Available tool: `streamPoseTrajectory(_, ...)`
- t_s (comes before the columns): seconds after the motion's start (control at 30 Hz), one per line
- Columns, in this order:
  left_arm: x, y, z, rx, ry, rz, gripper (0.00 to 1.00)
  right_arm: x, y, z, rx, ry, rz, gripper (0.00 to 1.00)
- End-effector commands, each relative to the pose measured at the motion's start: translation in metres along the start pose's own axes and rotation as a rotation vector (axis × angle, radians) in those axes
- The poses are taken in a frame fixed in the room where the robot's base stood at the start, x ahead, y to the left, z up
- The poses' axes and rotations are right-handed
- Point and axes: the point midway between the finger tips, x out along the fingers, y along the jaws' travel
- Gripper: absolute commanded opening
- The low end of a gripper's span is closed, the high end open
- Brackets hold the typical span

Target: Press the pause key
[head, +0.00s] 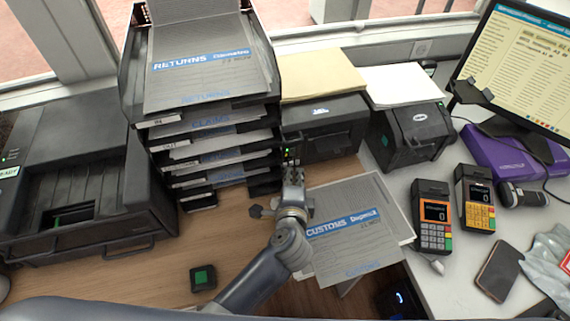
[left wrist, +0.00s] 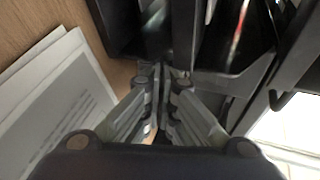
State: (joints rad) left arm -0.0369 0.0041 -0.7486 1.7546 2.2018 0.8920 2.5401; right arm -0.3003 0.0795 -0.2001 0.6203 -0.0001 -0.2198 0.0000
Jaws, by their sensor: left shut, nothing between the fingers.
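My left gripper (head: 291,166) is shut and empty. Its fingertips are at the left front of the middle black printer (head: 330,138), beside the paper tray stack. Small green lights show just past the fingertips. In the left wrist view the closed fingers (left wrist: 162,72) point at a black housing, with a dark gap ahead of them. I cannot make out a marked pause key; the gripper may cover it. Whether the fingertips touch the housing I cannot tell. My right gripper is in neither view.
A stack of trays (head: 205,140) stands left of the gripper. A customs paper pile (head: 350,225) lies close on the right. A second black printer (head: 412,135) and two card terminals (head: 433,212) are further right. A green-button box (head: 203,278) sits front left.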

Motion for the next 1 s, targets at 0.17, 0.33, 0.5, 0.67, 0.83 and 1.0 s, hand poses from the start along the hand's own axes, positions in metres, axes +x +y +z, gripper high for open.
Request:
streamPoseTrajectory(0.17,0.0036,-0.0012,0.0008,-0.002,0.001,0.000,0.00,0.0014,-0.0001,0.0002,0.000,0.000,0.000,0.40)
streamPoseTrajectory(0.33,0.0034,-0.0013,0.0008,-0.001,0.002,0.000,0.00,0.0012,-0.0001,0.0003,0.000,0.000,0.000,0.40)
streamPoseTrajectory(0.5,0.0040,-0.0014,0.0010,-0.001,0.001,0.000,0.00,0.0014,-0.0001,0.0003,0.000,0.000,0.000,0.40)
streamPoseTrajectory(0.67,0.0055,-0.0020,0.0015,-0.001,0.001,0.001,0.00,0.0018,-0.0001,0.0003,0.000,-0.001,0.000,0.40)
streamPoseTrajectory(0.83,0.0068,-0.0025,0.0019,0.000,0.001,0.001,0.00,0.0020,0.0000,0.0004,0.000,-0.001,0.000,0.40)
streamPoseTrajectory(1.0,0.0053,-0.0016,0.0013,-0.001,0.002,0.001,0.00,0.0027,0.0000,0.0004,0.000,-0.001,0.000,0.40)
